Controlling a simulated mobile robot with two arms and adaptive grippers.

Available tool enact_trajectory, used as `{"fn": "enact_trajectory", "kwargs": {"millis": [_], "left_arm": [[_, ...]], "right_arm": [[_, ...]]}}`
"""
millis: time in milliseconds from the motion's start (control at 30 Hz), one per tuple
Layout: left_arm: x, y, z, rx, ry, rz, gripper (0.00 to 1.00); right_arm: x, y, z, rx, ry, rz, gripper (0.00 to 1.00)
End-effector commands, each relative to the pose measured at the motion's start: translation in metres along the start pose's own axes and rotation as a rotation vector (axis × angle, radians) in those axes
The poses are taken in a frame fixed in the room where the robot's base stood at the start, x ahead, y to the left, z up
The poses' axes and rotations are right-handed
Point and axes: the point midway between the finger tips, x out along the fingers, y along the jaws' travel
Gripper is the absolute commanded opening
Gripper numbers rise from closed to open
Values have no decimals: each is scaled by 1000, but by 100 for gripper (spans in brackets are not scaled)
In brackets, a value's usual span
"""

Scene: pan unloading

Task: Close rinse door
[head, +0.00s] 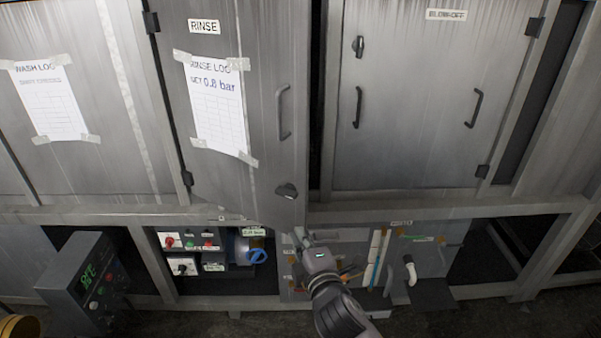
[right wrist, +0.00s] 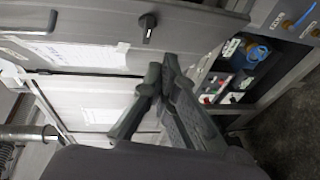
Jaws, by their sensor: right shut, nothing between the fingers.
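The rinse door (head: 225,110) is a grey metal panel labelled RINSE, with hinges on its left edge. It stands partly open: its lower right corner hangs out over the frame rail, and a dark gap shows on its right. It carries a bar handle (head: 285,111) and a dark latch (head: 287,190). My right gripper (head: 302,238) is shut and empty, just below the door's lower right corner. In the right wrist view the gripper (right wrist: 160,75) is close to the door (right wrist: 95,65) and its latch (right wrist: 147,27); contact cannot be told. My left gripper is not in view.
The closed blow-off door (head: 420,90) is on the right, the wash door (head: 70,150) on the left. Below the rail (head: 420,212) are switch boxes, a blue valve (head: 257,256) and pipes. A control box (head: 85,280) stands at lower left.

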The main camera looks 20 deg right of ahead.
Motion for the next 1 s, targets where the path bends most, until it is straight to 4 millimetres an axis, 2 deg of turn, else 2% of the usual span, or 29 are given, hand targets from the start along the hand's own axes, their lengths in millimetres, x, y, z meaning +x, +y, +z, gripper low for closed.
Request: {"fn": "enact_trajectory", "kwargs": {"millis": [33,100,200,367,800,1000], "left_arm": [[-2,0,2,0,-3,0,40],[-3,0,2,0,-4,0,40],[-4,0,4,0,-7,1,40],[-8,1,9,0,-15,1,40],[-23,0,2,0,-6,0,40],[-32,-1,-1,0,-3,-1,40]], "right_arm": [[-8,28,-2,-25,0,49,0],[-16,54,-3,-54,-4,96,0],[-22,73,-4,-76,-10,132,0],[-9,81,-4,-83,-12,141,0],[78,93,-4,-78,-10,139,0],[96,96,18,-79,-10,139,0]]}}
